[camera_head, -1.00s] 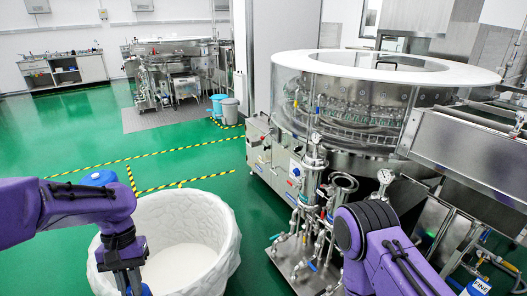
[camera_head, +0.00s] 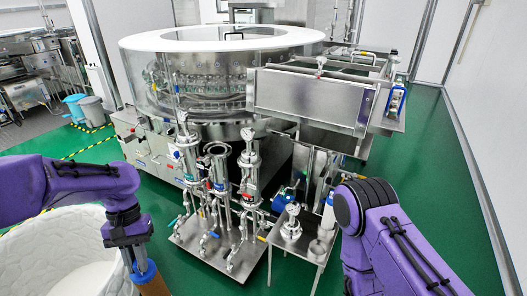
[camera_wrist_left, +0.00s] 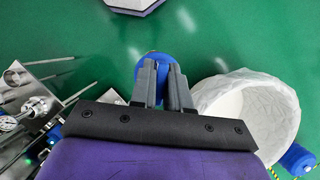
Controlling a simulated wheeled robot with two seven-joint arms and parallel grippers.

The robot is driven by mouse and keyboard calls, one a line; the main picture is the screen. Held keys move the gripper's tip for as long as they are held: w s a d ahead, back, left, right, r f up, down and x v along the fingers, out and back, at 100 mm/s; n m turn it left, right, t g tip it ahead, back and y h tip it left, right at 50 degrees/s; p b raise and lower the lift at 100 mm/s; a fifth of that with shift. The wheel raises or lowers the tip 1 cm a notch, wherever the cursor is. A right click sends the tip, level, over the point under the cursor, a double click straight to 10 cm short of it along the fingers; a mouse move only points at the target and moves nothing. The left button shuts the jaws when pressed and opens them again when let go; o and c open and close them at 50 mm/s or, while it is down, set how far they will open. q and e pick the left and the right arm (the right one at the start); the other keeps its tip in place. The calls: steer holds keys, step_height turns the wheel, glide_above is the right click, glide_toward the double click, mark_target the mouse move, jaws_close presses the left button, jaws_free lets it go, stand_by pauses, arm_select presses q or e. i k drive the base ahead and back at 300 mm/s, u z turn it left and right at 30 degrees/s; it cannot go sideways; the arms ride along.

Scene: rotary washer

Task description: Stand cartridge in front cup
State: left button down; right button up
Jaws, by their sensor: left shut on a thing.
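My left gripper (camera_head: 139,266) is shut on the cartridge (camera_head: 152,284), which has a blue end and a brownish body running out of the bottom of the head view. In the left wrist view the fingers (camera_wrist_left: 161,68) close on its blue end (camera_wrist_left: 151,66); the rest of it is hidden. An open-topped steel cup (camera_head: 217,150) stands upright among the pipework in front of the washer, right of and apart from my left gripper. I cannot tell for certain that it is the front cup. My right arm shows at right, but its gripper is out of view.
The round washer (camera_head: 220,37) stands behind the pipework. Steel housings with gauges flank the open cup. A small steel table (camera_head: 300,243) with fittings stands to its right. A white-lined bin (camera_head: 60,245) is below my left arm. Green floor is clear at far right.

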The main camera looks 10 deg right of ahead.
mark_target(317, 251)
steer(key=z, duration=1.35)
steer(key=i, duration=0.15)
